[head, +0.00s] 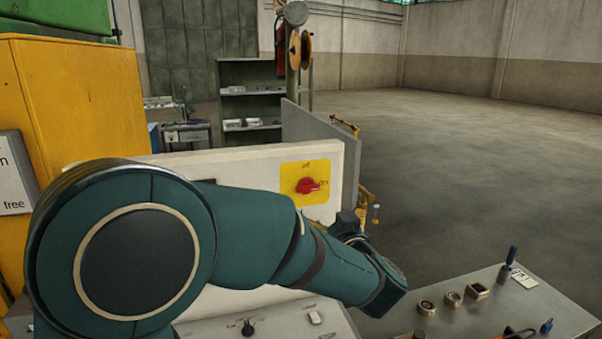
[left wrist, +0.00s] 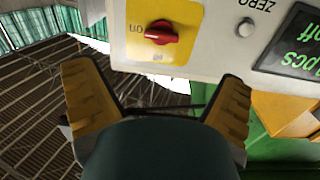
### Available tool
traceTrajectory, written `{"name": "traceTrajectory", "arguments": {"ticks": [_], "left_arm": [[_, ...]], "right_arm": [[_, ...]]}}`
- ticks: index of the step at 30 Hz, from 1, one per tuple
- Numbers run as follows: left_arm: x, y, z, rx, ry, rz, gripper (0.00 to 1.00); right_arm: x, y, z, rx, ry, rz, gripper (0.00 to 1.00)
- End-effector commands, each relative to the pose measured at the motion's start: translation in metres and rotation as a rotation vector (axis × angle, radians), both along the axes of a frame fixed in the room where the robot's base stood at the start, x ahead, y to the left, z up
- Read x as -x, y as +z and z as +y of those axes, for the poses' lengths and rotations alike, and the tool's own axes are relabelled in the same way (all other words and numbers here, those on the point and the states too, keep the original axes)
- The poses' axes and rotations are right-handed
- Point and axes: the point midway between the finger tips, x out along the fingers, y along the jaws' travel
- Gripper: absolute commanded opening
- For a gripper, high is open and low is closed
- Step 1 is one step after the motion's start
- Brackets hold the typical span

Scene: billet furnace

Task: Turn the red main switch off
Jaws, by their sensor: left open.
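The red main switch (head: 307,186) is a rotary knob on a yellow plate (head: 290,172) at the right end of a pale panel. Its handle lies level and points right, toward the ON lettering. In the left wrist view the switch (left wrist: 161,33) appears upside down near the top, with its handle toward ON. My left gripper (left wrist: 155,78) is open and empty there, its two yellow-padded fingers wide apart. The switch lies beyond the fingertips, between them across the picture, and is not touched. In the head view my left arm hides the panel's lower part. My right gripper is not in view.
A grey button (left wrist: 246,28) marked ZERO and a dark display (left wrist: 290,45) sit on the same panel. A bench (head: 490,300) with rings and small tools stands at lower right. A yellow cabinet (head: 85,100) stands left. Open floor (head: 480,150) lies to the right.

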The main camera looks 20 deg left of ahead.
Motion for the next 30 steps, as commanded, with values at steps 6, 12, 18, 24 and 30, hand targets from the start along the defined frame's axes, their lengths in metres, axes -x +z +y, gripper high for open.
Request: {"name": "traceTrajectory", "arguments": {"ticks": [6,12,18,24,30], "left_arm": [[-0.003,0.011,0.004,-0.001,0.023,-0.012,0.96],[-0.028,0.01,0.023,-0.002,0.025,-0.01,0.96],[-0.062,0.01,0.045,0.0,0.024,-0.009,0.96],[-0.09,0.01,0.064,-0.001,0.022,-0.01,0.96],[-0.107,0.01,0.075,-0.001,0.02,-0.01,0.96]], "right_arm": [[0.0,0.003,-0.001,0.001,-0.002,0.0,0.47],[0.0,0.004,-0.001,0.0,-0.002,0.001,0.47],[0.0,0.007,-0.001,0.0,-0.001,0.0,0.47],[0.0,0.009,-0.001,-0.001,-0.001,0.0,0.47],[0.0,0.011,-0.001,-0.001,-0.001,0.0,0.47]]}}
